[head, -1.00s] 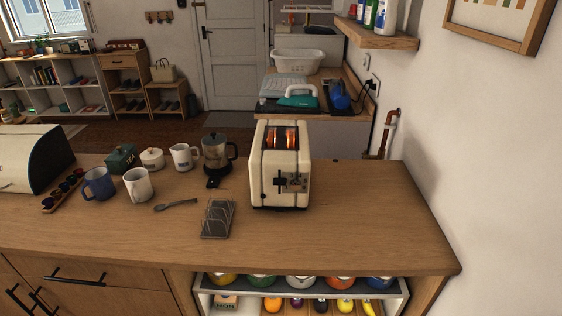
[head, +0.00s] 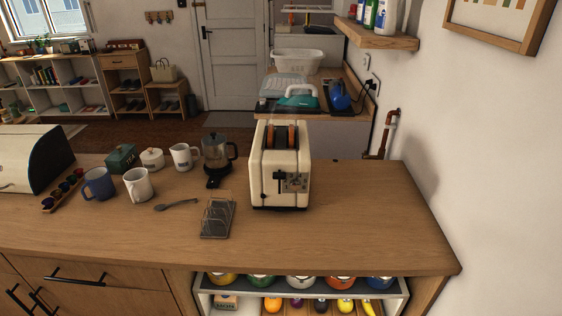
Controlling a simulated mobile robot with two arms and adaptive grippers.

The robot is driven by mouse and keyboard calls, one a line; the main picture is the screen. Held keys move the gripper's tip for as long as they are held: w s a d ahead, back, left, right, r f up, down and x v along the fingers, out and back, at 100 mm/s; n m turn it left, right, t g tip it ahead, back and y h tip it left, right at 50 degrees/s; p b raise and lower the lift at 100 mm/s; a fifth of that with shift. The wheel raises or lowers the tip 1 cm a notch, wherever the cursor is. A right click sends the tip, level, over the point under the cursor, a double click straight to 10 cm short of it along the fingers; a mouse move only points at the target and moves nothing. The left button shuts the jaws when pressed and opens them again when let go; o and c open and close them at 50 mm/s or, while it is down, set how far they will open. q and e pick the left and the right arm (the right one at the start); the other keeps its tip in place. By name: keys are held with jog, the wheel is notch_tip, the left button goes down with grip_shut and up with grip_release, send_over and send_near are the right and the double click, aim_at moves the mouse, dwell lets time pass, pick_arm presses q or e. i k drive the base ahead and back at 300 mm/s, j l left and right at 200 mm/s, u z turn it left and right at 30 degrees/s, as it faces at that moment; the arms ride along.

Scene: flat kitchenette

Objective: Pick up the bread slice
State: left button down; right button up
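A cream toaster (head: 280,178) stands upright on the wooden counter, right of its middle. Two browned bread slices show at the top of its slots, one on the left (head: 270,138) and one on the right (head: 292,137). Their lower parts are hidden inside the toaster. The slots do not glow, and the dark lever on the front is up. Neither of my grippers is in view.
A wire toast rack (head: 217,218) stands left of the toaster, with a spoon (head: 176,205) nearby. A French press (head: 217,160), mugs (head: 138,186) and a bread bin (head: 32,160) stand further left. The counter (head: 365,220) is clear right of the toaster.

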aim_at(270, 133)
jog(key=i+j+z, duration=0.25)
jog(key=j, duration=0.45)
jog(key=j+z, duration=0.25)
jog(key=j, duration=0.4)
jog(key=k, duration=0.05)
